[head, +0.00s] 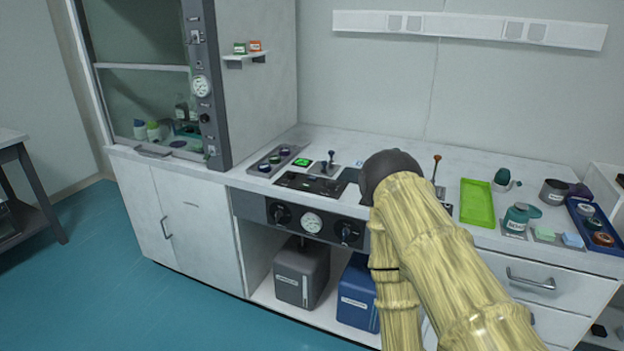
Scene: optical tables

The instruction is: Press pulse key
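No key marked as the pulse key can be read at this size. A dark control panel (311,183) lies on the white bench top (330,139) near its front edge. A small device with a lit green face (302,162) stands just behind it, and joystick-like levers (329,160) stand to its right. My arm, with a yellow bamboo-like surface, comes in from the lower right and bends at a dark joint over the bench, right of the panel. My gripper is not visible. The bench area behind my arm is hidden.
A fume hood (205,95) stands at the left. A green tray (477,202), a teal bottle (517,218) and a blue tray (592,222) with jars are at the right. Knobs and a gauge (312,222) are on the bench front. Teal floor (90,270) is clear at the left.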

